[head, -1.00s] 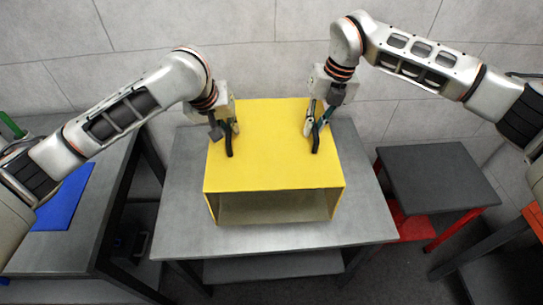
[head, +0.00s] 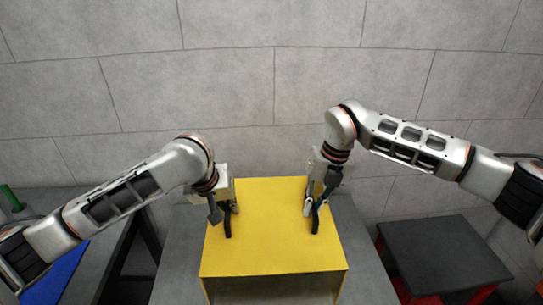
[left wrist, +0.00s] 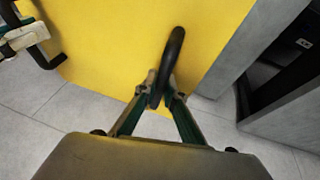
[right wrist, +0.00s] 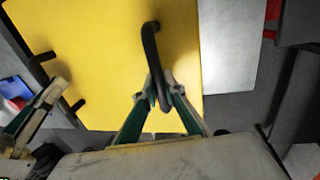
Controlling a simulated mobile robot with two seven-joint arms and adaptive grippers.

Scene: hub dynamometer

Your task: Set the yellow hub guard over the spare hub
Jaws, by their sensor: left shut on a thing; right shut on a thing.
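The yellow hub guard (head: 272,235) is a box-like cover with an open front and two black handles on top. It sits at or above the grey table (head: 180,265); I cannot tell whether they touch. My left gripper (head: 229,210) is shut on the left handle (head: 228,228); its fingers also show pinching it in the left wrist view (left wrist: 160,98). My right gripper (head: 315,207) is shut on the right handle (head: 315,224); the right wrist view shows this grip too (right wrist: 157,93). I cannot make out the spare hub in any view.
A dark-topped stand with red parts (head: 440,255) is at the right. Another bench with a blue mat (head: 55,278) and a green item (head: 11,197) is at the left. A grey block wall (head: 270,90) stands behind the table.

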